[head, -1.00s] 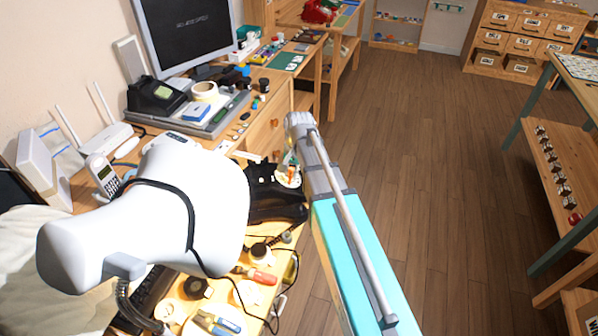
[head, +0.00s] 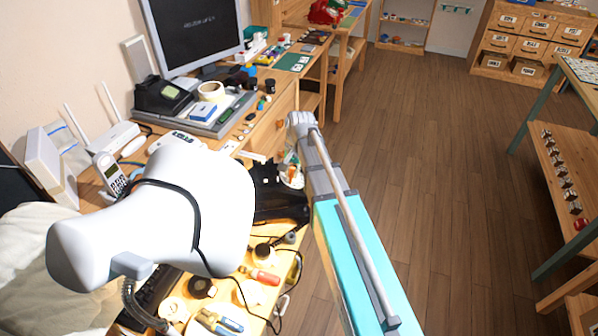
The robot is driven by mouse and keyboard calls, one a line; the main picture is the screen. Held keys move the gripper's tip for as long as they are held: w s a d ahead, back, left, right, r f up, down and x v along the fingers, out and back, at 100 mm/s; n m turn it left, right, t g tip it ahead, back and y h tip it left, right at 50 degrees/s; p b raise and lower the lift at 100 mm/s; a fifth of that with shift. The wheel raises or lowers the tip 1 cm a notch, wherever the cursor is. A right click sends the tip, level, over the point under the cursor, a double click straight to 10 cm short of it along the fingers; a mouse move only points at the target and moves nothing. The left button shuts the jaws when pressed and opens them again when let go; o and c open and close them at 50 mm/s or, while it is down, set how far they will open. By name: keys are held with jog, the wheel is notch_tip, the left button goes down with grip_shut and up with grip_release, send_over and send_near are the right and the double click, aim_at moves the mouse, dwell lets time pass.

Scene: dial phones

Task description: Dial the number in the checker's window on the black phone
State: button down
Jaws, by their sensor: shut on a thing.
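My gripper (head: 268,176) is black and sits over the right edge of the desk, partly hidden behind my white arm. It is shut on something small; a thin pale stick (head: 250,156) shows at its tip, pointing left. A black device (head: 161,97) with a small greenish window stands at the back left, on or beside a grey tray, well apart from my gripper. I cannot tell whether it is the black phone or the checker. No number is readable.
A white cordless phone (head: 109,174) stands at the left near a white router (head: 107,138). A monitor (head: 190,32) stands behind. A red phone (head: 325,11) is far back. The wooden floor (head: 420,180) is clear.

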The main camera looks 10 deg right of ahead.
jog(key=shift+a, duration=0.1)
jog(key=shift+w+a+r, duration=0.2)
jog(key=shift+w+a, duration=0.15)
jog(key=shift+w, duration=0.05)
dwell(0.4)
jog(key=shift+w, duration=0.15)
jog(key=shift+w+a+r+p, duration=0.1)
jog(key=shift+w+a+p, duration=0.15)
jog(key=shift+w+p, duration=0.15)
jog(key=shift+w, duration=0.1)
dwell(0.4)
